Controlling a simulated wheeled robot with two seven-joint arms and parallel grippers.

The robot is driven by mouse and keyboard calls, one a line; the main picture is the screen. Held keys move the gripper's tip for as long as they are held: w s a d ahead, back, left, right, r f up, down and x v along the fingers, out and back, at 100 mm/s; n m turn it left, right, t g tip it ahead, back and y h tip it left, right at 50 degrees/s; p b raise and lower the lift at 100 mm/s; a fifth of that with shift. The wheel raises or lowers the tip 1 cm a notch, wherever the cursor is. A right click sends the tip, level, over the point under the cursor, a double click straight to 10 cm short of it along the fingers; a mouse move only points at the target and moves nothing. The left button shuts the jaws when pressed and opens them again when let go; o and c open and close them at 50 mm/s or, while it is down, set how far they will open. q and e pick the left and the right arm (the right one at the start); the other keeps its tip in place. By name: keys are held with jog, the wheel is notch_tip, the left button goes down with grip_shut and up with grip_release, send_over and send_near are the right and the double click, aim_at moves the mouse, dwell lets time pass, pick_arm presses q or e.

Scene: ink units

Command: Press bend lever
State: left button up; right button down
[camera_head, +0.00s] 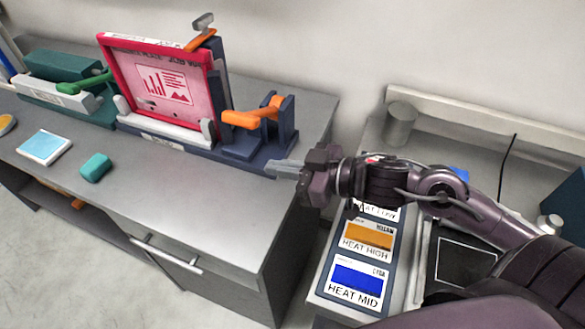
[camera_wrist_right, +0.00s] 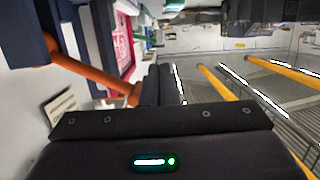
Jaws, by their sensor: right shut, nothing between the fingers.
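An orange lever (camera_head: 252,115) is mounted between dark blue uprights (camera_head: 285,122) at the right end of a bench device, its arm pointing left. The device also holds a red-framed pink plate (camera_head: 165,85) standing tilted. My right gripper (camera_head: 276,168) is shut and empty, just right of and in front of the lever's base. In the right wrist view the orange lever (camera_wrist_right: 92,72) runs down toward the dark fingers (camera_wrist_right: 160,86); I cannot tell whether they touch. My left gripper is not in view.
A green-and-grey device with a green lever (camera_head: 85,85) stands at the left. A teal block (camera_head: 96,167) and a blue-topped pad (camera_head: 45,147) lie on the bench (camera_head: 190,190). Labelled ink cards (camera_head: 357,285) and a grey cylinder (camera_head: 400,124) are on the right table.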

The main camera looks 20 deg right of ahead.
jog(key=shift+v, duration=1.2)
jog(key=shift+s+a, duration=0.1)
